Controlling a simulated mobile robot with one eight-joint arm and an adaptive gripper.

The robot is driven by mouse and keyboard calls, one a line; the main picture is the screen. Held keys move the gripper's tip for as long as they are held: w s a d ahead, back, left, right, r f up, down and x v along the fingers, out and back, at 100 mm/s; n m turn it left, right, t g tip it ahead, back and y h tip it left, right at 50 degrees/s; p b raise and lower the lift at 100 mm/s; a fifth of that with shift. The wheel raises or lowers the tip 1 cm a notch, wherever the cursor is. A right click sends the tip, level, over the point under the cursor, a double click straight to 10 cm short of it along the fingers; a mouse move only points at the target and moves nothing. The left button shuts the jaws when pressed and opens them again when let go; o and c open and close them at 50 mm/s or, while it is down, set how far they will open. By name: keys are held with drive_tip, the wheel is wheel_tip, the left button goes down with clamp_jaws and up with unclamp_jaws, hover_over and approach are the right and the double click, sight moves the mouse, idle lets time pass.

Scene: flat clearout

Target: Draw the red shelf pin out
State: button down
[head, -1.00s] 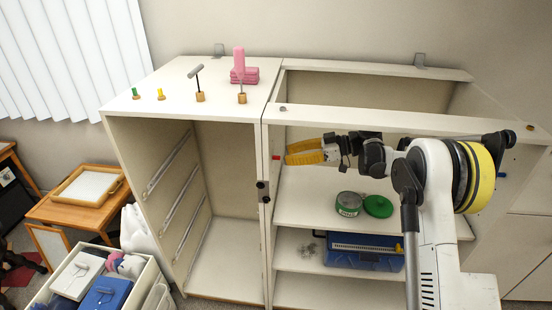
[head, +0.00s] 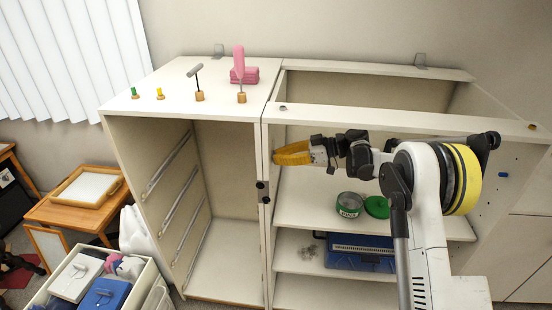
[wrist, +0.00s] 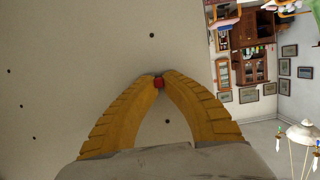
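In the head view, my gripper (head: 276,157) reaches left to the inner face of the cabinet's left side panel. The fingers hide the pin there. Whether the pin is still seated in its hole cannot be told.
The cabinet's front top rail (head: 400,121) runs just above my arm. Below are a green tin (head: 349,205), its lid (head: 376,207) and a blue case (head: 360,252) on shelves. A blue pin (head: 502,174) sits on the right panel. The left cabinet bay is empty.

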drive_tip(key=shift+d, duration=0.1)
idle(0.6)
drive_tip(key=shift+d, duration=0.95)
drive_tip(key=shift+d, duration=0.15)
drive_tip(key=d, duration=0.3)
drive_tip(key=shift+s+d+b, duration=0.1)
drive_tip(key=shift+d+b, duration=0.2)
drive_tip(key=shift+d, duration=0.05)
